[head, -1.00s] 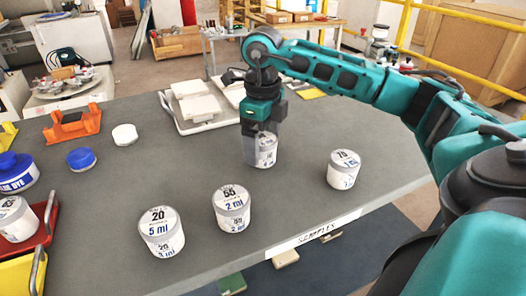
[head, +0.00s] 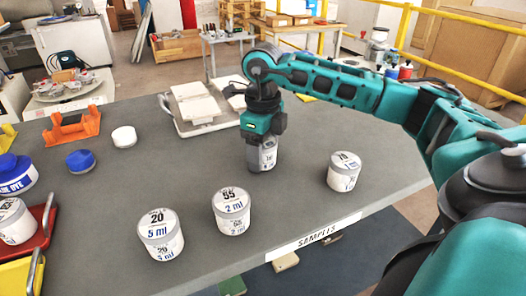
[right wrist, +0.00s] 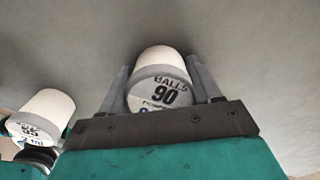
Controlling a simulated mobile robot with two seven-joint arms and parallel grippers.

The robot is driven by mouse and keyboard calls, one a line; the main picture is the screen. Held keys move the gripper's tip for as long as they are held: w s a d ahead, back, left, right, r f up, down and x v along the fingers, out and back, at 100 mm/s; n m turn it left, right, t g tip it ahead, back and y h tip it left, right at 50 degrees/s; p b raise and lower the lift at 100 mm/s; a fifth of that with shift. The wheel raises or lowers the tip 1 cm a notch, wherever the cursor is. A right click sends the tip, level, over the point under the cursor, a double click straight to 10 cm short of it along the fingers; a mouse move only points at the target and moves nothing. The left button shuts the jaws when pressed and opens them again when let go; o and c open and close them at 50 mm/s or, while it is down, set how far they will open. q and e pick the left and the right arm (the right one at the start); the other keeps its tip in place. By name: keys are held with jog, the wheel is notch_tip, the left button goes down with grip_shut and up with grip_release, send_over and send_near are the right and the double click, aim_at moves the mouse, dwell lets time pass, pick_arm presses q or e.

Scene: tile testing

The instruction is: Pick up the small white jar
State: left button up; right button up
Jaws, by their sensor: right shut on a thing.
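A small white jar with a grey lid (head: 267,157) stands upright on the grey table. It also shows in the right wrist view (right wrist: 158,93), where its lid reads "BALLS 90". My right gripper (head: 262,148) comes down on it from above and is shut on it, one finger on each side. The gripper hides much of the lid in the head view. I cannot tell whether the jar's base still touches the table. My left gripper is out of view.
Similar jars stand nearby: "20" (head: 161,236), "55" (head: 231,213) and one at the right (head: 343,173). A tray with white tiles (head: 180,121) lies behind. A blue lid (head: 81,161), white lid (head: 124,136) and orange holder (head: 72,128) are at the left.

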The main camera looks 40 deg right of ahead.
jog(key=shift+c, duration=1)
